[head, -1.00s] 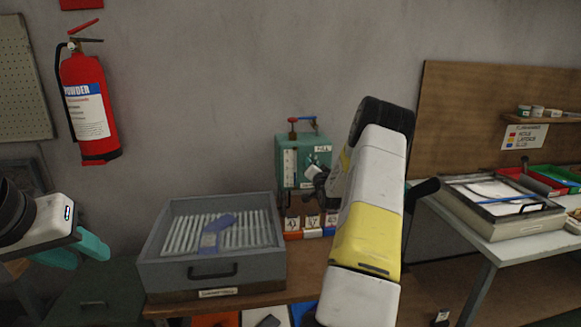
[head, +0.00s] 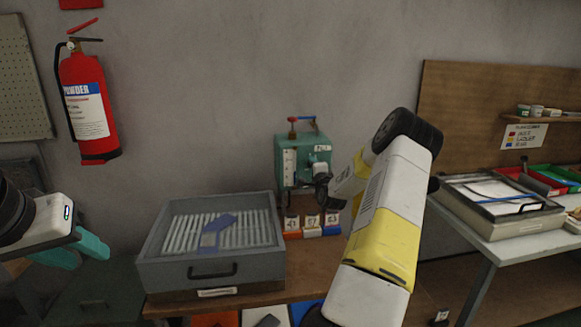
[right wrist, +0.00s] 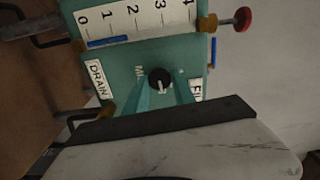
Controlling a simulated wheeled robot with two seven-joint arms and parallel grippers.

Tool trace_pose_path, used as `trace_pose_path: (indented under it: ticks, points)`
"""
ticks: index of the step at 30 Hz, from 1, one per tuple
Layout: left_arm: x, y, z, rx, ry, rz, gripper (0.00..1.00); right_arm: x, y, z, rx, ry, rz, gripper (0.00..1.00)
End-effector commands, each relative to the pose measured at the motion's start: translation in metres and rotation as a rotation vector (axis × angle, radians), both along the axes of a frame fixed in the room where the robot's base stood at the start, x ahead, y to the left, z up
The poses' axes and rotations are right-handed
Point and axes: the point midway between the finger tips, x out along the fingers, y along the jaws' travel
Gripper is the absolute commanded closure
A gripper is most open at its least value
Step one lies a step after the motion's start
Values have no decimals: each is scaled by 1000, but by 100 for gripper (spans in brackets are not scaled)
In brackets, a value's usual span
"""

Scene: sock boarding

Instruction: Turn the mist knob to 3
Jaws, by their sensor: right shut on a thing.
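The teal mist box (head: 288,165) stands against the wall at the back of the bench. In the right wrist view, the box (right wrist: 125,70) has a black mist knob (right wrist: 160,77) with a pale pointer mark. Its lettering is partly covered, and I cannot read the knob's setting. My right gripper (right wrist: 164,92) has its teal fingers on either side of the knob and is shut on it. In the head view the right wrist hides the knob. My left gripper (head: 88,252) is open and empty at the far left, away from the box.
A gauge (right wrist: 135,20) numbered 0 to 4 shows a blue bar near the low end. A red-handled valve (right wrist: 242,18) sticks out beside it. A grey drawer tray (head: 160,270) stands left of the box. Numbered blocks (head: 312,226) stand below the box.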

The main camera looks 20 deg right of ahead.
Motion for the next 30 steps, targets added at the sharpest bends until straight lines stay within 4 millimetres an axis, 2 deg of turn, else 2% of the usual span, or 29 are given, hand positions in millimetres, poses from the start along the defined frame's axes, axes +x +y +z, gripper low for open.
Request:
trace_pose_path:
  ticks: [9, 23, 24, 26, 30]
  points:
    - [0, 0, 0, 0, 0, 0, 64, 0, -1, -1, 84, -18, -1, 100]
    - [0, 0, 0, 0, 0, 0, 64, -1, -1, -2, 94, -21, -1, 100]
    - [0, 0, 0, 0, 0, 0, 64, -1, -1, -2, 94, -21, -1, 62]
    - [0, 0, 0, 0, 0, 0, 64, -1, -1, -2, 94, -21, -1, 50]
    - [0, 0, 0, 0, 0, 0, 64, 0, 0, -1, 93, -21, -1, 49]
